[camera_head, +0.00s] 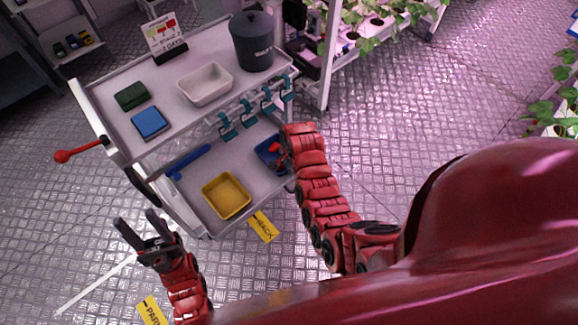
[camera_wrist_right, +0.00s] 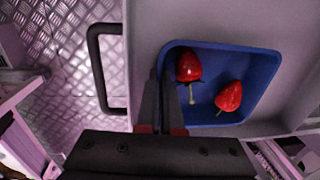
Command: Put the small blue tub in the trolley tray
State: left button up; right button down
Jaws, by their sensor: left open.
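The small blue tub (camera_wrist_right: 270,65) holds two red strawberries. In the head view the tub (camera_head: 265,150) is at the right end of the trolley's lower tray (camera_head: 205,165), partly behind my right arm. My right gripper (camera_wrist_right: 160,85) is at the tub's left wall in the right wrist view. Its fingers are close together, one on each side of the rim, shut on it. Whether the tub's base touches the tray is hidden. My left gripper (camera_head: 136,230) is open and empty, in front of the trolley at the left.
A yellow tub (camera_head: 227,196) and a blue bar-shaped object (camera_head: 188,161) are on the lower tray. The upper tray holds a white tub (camera_head: 205,84), a dark bucket (camera_head: 252,42), a blue block (camera_head: 150,123), a green block (camera_head: 132,95) and a sign (camera_head: 167,40). Teal clips (camera_head: 247,110) line its edge.

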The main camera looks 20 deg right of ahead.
jog(key=shift+f, duration=0.15)
jog(key=c, duration=1.1)
grip_release()
